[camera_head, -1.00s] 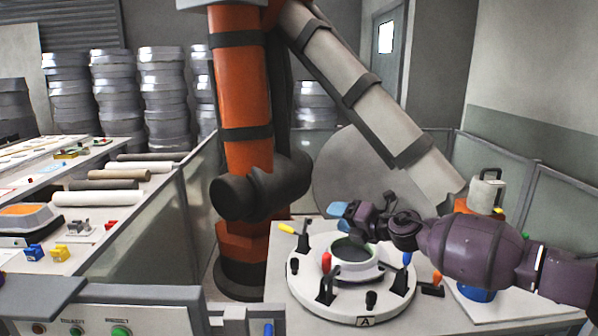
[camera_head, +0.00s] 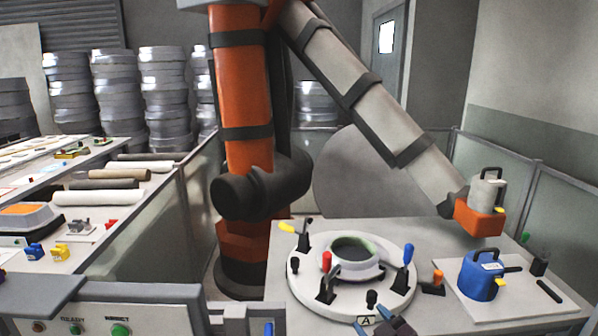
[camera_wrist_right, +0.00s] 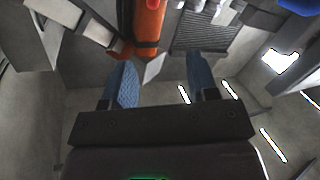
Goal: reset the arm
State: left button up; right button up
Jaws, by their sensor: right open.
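My right gripper (camera_head: 380,326) shows only in part at the bottom edge of the head view, in front of the round white fixture (camera_head: 396,306). In the right wrist view its two blue fingers (camera_wrist_right: 163,75) stand wide apart with nothing between them. The rest of my right arm is out of the head view. My left gripper is in neither view.
The fixture has red, yellow and blue-handled clamps around a ring-shaped mould (camera_head: 375,272). A blue tool (camera_head: 480,277) stands on a pale board at right. An orange and grey industrial arm (camera_head: 243,95) rises behind.

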jog(key=s+d+f+m+g+h, duration=0.1)
jog(key=s+d+f+m+h, duration=0.1)
jog(key=s+d+f, duration=0.2)
jog(key=s+d+f+m+g+h, duration=0.1)
jog(key=s+d+f+m+h, duration=0.1)
jog(key=s+f, duration=0.6)
jog(key=s+d+f+m+g+h, duration=0.2)
jog(key=s+d+f+m, duration=0.2)
jog(key=s, duration=0.8)
notch_tip(320, 180, down, 2)
jog(key=shift+s+d+f, duration=0.2)
jog(key=shift+d, duration=1.05)
